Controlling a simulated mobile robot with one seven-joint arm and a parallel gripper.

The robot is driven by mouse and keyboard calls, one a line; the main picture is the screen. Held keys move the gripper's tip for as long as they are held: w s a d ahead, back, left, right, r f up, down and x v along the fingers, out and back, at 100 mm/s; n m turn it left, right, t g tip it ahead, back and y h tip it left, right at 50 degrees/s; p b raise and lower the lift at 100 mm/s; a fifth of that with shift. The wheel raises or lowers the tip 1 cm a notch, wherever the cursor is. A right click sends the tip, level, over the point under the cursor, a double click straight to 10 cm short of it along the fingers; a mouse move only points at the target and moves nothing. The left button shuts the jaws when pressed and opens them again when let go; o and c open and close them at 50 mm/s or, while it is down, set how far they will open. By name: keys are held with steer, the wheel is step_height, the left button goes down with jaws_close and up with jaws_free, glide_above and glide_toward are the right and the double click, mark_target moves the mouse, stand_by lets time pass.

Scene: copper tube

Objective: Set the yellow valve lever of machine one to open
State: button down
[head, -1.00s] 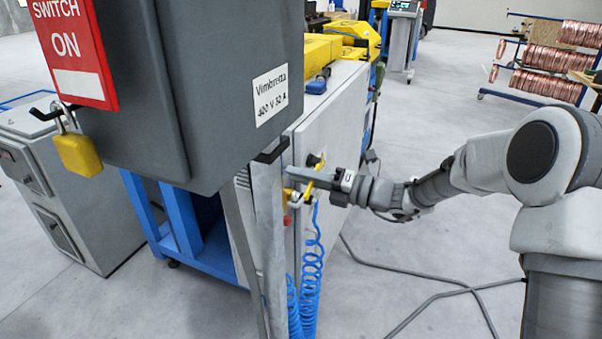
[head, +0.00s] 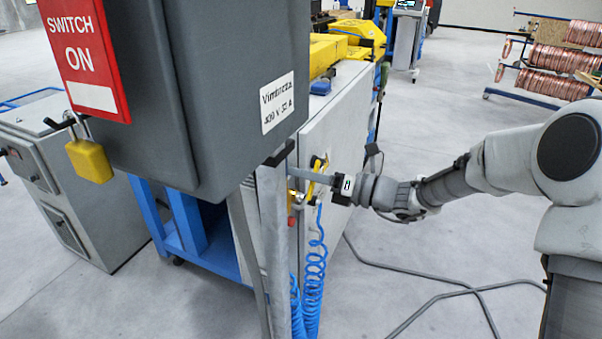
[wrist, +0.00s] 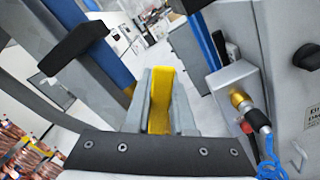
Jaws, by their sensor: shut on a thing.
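The yellow valve lever (wrist: 161,100) stands between the two grey fingers of my gripper (wrist: 160,98) in the wrist view, and the fingers are shut on it. In the head view my gripper (head: 308,175) reaches in from the right to the side of the light grey machine cabinet (head: 335,125). A strip of the yellow lever (head: 313,188) shows beside the fingers there. The fingers and the post in front hide part of the lever and the valve body. In the wrist view a brass fitting (wrist: 240,99) with a red part sits to the right of the fingers.
A dark grey switch box (head: 215,95) with a red sign and yellow padlock (head: 89,160) fills the left foreground. Its post stands close to the fingertips. A coiled blue hose (head: 314,270) hangs below the valve. Grey cables lie on the open floor at right.

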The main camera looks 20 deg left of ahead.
steer(key=c, duration=0.8)
jaws_free()
steer(key=shift+o, duration=0.2)
